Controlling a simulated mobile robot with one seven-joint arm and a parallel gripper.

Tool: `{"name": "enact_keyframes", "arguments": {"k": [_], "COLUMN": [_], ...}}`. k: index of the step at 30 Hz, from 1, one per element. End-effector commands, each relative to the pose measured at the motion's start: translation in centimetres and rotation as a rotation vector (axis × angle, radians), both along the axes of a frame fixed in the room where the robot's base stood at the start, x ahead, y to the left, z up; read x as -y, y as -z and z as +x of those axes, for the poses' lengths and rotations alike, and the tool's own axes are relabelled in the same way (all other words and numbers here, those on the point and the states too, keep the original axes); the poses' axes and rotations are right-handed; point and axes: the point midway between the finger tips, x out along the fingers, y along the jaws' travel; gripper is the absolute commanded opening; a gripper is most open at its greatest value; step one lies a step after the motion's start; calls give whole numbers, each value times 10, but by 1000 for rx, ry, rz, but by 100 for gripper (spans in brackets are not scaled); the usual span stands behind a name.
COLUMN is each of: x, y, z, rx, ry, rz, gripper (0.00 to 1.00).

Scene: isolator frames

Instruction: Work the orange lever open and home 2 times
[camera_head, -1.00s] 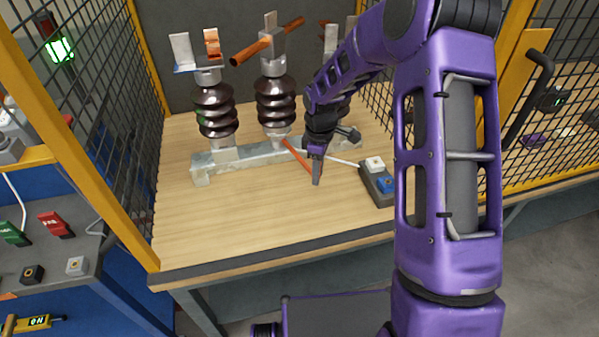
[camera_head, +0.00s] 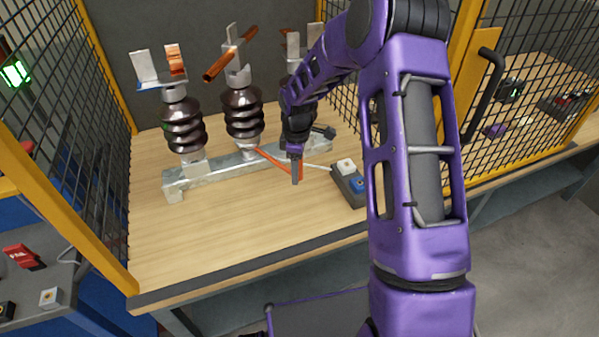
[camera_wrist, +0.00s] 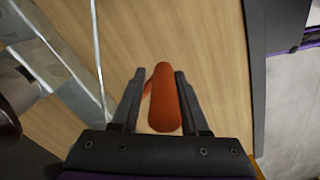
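The orange lever (camera_head: 271,160) slopes out from the foot of the middle insulator toward the front right. Its rounded end (camera_wrist: 164,100) lies between the two fingers of my gripper (camera_wrist: 160,75) in the wrist view. The fingers are apart, with a narrow gap visible on the left of the lever; contact on the right is unclear. Above the middle insulator (camera_head: 243,112), a copper bar (camera_head: 230,55) is turned out of line with the side contacts.
The left insulator (camera_head: 183,125) and grey base rail (camera_head: 215,171) are behind. Mesh guards flank the bench. The wooden top (camera_head: 215,235) in front is clear.

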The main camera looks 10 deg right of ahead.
Motion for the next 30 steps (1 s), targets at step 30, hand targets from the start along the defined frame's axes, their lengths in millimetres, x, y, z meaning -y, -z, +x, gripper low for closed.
{"name": "enact_keyframes", "arguments": {"k": [30], "x": [4], "y": [-126], "z": [-3], "rx": [-6], "ry": [5], "rz": [-5], "gripper": [59]}}
